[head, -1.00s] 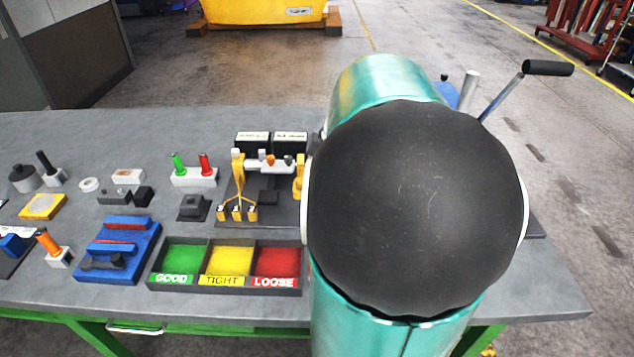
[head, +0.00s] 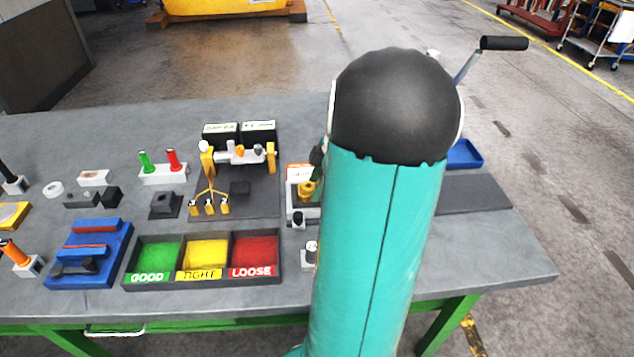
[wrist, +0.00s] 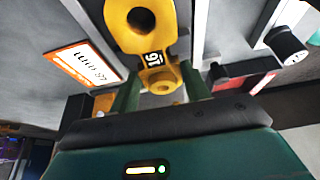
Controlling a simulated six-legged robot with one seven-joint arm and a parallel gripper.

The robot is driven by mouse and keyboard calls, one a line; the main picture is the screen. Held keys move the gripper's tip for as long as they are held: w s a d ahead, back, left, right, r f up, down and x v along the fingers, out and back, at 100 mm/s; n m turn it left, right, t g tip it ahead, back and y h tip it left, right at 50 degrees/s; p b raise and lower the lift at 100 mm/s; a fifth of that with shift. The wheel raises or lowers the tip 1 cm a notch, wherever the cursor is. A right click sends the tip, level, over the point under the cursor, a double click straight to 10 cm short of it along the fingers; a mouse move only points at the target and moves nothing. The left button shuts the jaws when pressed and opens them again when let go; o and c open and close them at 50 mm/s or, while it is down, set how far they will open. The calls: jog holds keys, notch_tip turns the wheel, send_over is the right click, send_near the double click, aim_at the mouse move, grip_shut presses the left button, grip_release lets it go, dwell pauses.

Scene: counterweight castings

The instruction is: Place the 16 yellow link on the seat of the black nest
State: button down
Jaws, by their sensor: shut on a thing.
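The yellow link (wrist: 157,60) marked 16 is in my gripper (wrist: 161,88) in the wrist view. The dark green fingers are shut on its narrow end, and its large ringed end points away from my palm. In the head view my arm hides most of the gripper; a yellow part (head: 306,189) shows at the arm's left edge. A small black block with a hole on top (head: 164,202) sits on a dark plate left of centre. I cannot tell for certain which is the black nest.
A tray with green, yellow and red bins (head: 133,262) lies at the front. The fixture with yellow hanging links (head: 208,165) stands behind it. A blue block holder (head: 82,265) is at left. An orange-edged sign (wrist: 84,66) stands near the link. A dark mat (head: 475,195) lies clear at right.

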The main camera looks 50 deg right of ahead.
jog(key=c, duration=0.7)
grip_release()
jog(key=shift+f, duration=0.1)
jog(key=v, duration=0.8)
jog(key=w+a+r+m+g+h, duration=0.1)
jog(key=w+a, duration=0.1)
jog(key=a, duration=0.3)
jog(key=w+a+r, duration=0.2)
jog(key=w+a, duration=0.1)
jog(key=a, duration=0.3)
jog(key=shift+s+a+r+m+t+h, duration=0.45)
jog(key=shift+s+a+m, duration=0.6)
jog(key=shift+a, duration=3.45)
jog(key=shift+s+a+r+m+t+h, duration=0.2)
jog(key=shift+s+a+r+m+t, duration=0.75)
jog(key=shift+a, duration=3.55)
jog(key=shift+s+a+f+m+t+h, duration=0.2)
jog(key=shift+s+a+m, duration=1)
jog(key=shift+a, duration=3.25)
jog(key=shift+w+r+m, duration=0.1)
jog(key=shift+w+m, duration=0.3)
jog(key=shift+w, duration=0.05)
